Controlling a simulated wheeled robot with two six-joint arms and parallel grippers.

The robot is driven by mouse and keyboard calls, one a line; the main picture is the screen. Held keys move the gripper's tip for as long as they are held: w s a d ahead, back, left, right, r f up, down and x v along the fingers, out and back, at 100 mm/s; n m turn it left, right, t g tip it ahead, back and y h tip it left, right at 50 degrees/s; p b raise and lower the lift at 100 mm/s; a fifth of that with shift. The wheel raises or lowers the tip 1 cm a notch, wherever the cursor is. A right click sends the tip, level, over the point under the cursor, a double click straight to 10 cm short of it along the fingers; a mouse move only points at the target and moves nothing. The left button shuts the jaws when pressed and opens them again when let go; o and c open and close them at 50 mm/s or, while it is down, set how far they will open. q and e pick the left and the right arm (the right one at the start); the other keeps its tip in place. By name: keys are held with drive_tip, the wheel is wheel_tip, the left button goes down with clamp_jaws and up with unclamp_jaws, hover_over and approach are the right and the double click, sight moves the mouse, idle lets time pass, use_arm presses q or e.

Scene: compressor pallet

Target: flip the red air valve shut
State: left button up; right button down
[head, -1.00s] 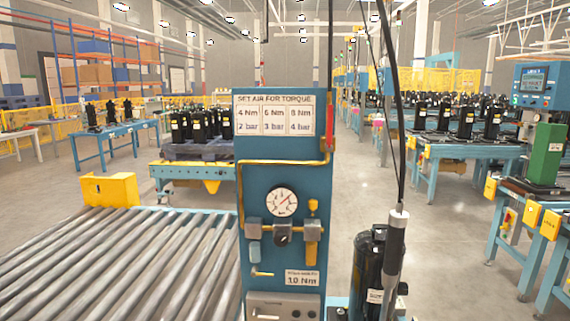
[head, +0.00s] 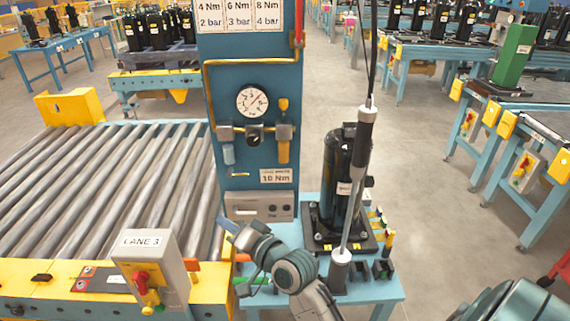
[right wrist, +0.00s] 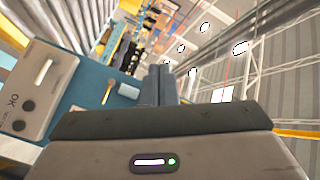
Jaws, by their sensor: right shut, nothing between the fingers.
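The red air valve (head: 299,25) is a narrow red handle at the upper right edge of the blue panel (head: 232,95) in the head view. It stands upright at the end of the yellow pipe (head: 207,85), with its top near the picture's edge. My right gripper (head: 230,224) is below the panel's grey box, well below and left of the valve. Its dark fingers (right wrist: 160,84) are shut and empty in the right wrist view. I cannot make out the valve in the wrist view. My left gripper is not in view.
A round gauge (head: 252,101) and regulators (head: 254,134) sit on the panel. A black compressor (head: 340,185) and a hanging tool (head: 357,165) stand to its right. A roller conveyor (head: 95,185) and the LANE 3 switch box (head: 152,272) are at left.

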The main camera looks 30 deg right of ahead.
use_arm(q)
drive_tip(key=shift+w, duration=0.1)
use_arm(e)
drive_tip(key=w+d+r+n+g+h, duration=0.3)
drive_tip(key=r+h, duration=0.4)
drive_tip(key=r, duration=0.6)
drive_tip(key=w+d+r+n+g+h, duration=0.3)
drive_tip(key=r+h, duration=0.4)
drive_tip(key=r, duration=0.6)
drive_tip(key=w+d+r+n+g+h, duration=0.3)
drive_tip(key=r+n+h, duration=0.4)
drive_tip(key=r, duration=0.6)
drive_tip(key=shift+w+d+r+h, duration=0.3)
drive_tip(key=shift+w+d, duration=0.05)
drive_tip(key=shift+d, duration=0.55)
